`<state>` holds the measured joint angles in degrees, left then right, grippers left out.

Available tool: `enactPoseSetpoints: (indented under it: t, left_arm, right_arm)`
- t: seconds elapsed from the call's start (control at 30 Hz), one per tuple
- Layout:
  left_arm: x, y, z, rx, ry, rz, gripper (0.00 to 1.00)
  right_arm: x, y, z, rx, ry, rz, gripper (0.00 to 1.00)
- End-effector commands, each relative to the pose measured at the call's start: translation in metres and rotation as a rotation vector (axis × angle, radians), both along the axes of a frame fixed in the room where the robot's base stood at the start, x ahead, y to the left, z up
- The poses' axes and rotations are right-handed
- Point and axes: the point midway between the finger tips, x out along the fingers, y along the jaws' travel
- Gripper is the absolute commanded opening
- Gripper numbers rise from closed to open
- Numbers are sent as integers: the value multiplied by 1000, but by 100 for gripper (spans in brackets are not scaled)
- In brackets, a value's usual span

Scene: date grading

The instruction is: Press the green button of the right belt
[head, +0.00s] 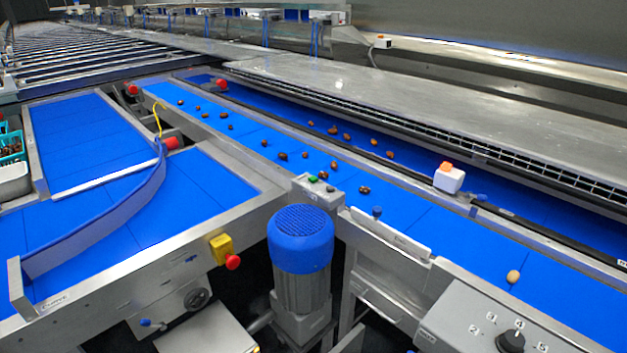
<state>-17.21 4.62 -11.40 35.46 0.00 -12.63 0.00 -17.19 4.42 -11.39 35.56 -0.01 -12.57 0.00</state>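A small grey control box (318,198) sits on the near rail of the long right belt (425,215). On its top is a small green button (312,178), with a red button (323,175) beside it and a darker one in front. The right belt is blue and carries scattered brown dates, with a paler one (513,277) at the lower right. Neither of my grippers is in view, and nothing covers the control box.
A motor with a blue ribbed cap (300,240) stands just in front of the control box. A yellow switch box with a red emergency knob (232,262) is on the left belt's frame. A grey panel with a numbered black dial (510,341) is at the lower right.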

Motion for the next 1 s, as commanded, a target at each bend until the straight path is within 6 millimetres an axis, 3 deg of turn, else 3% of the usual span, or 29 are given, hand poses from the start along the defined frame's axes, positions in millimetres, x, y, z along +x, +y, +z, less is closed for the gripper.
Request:
enactPoseSetpoints:
  t: [0.03, 0.1, 0.13, 1.0]
  left_arm:
    - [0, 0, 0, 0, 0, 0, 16]
    - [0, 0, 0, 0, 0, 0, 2]
    - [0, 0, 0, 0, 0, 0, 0]
    - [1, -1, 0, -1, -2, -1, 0]
  right_arm:
    - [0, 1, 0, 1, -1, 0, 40]
    - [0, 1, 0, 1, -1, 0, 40]
    - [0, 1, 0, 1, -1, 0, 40]
    - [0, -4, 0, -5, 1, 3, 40]
